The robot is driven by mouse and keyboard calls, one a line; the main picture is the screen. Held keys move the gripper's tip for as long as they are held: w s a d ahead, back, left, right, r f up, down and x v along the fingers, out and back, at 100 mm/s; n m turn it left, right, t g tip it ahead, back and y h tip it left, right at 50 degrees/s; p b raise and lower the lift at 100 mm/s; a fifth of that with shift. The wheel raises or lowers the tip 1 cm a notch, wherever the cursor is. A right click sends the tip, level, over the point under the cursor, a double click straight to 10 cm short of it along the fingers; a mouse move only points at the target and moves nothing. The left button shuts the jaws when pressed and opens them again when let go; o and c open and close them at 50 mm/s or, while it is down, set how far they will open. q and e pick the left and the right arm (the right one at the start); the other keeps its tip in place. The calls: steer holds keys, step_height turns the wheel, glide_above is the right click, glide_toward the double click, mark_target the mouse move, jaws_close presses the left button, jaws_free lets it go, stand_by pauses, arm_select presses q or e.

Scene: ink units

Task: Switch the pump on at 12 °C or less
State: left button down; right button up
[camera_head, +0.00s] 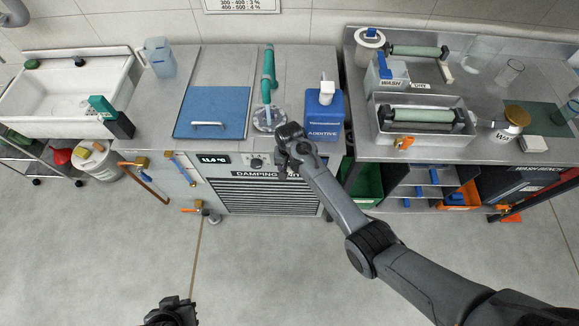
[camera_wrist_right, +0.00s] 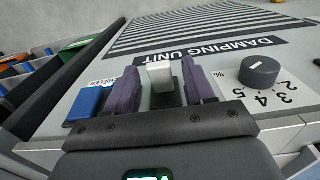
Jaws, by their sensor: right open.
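The damping unit (camera_head: 256,198) stands in the middle of the head view. Its small dark display (camera_head: 214,159) seems to read 11 point something °C; the last digit is hard to make out. In the right wrist view, a white rocker switch (camera_wrist_right: 160,76) stands on the front panel between the fingers of my open right gripper (camera_wrist_right: 160,90); its label is hidden. The right gripper is also at the panel in the head view (camera_head: 292,160). A blue switch labelled CHILLER (camera_wrist_right: 89,102) is just left of the fingers. My left gripper (camera_head: 172,312) is at the bottom edge, its jaws unclear.
A percent dial knob (camera_wrist_right: 259,72) is right of the fingers in the wrist view. A blue additive canister (camera_head: 323,116) and a green hose (camera_head: 268,72) stand on the unit's top. A wash bench (camera_head: 390,150) is at right, a sink (camera_head: 60,128) at left. The front floor is clear.

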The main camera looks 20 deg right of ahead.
jaws_close()
steer(key=shift+w+d+r+g+y, duration=0.1)
steer(key=shift+w+r+g+y, duration=0.15)
steer(key=shift+g, duration=0.35)
jaws_free()
